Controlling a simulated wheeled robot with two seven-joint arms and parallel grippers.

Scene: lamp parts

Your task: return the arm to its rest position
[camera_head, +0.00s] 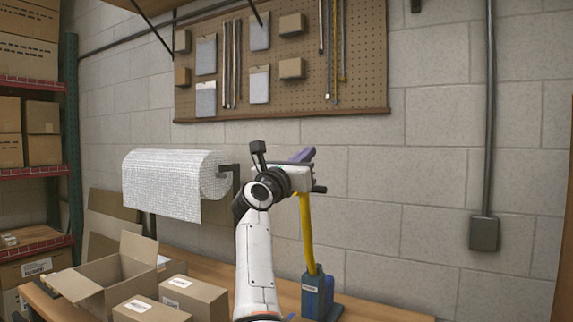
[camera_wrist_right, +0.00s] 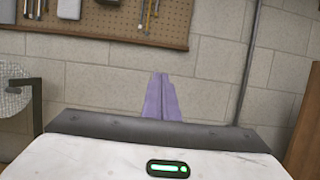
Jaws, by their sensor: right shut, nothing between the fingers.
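My right arm (camera_head: 256,255) rises from the bottom middle of the head view, bent at the wrist. Its gripper (camera_head: 306,154) is raised in front of the block wall, with purple fingers pressed together and nothing between them. The shut fingers (camera_wrist_right: 160,76) also show in the right wrist view, pointing at the wall. A blue base (camera_head: 318,295) with a yellow pole (camera_head: 306,235) stands upright on the bench just right of my arm. The pole's top end is close to or behind my wrist; I cannot tell if they touch. My left gripper is out of view.
The wooden bench (camera_head: 370,308) holds an open cardboard box (camera_head: 100,280) and closed boxes (camera_head: 193,296) at left. A bubble-wrap roll (camera_head: 170,185) hangs on the wall left of my arm. A pegboard (camera_head: 365,60) hangs above.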

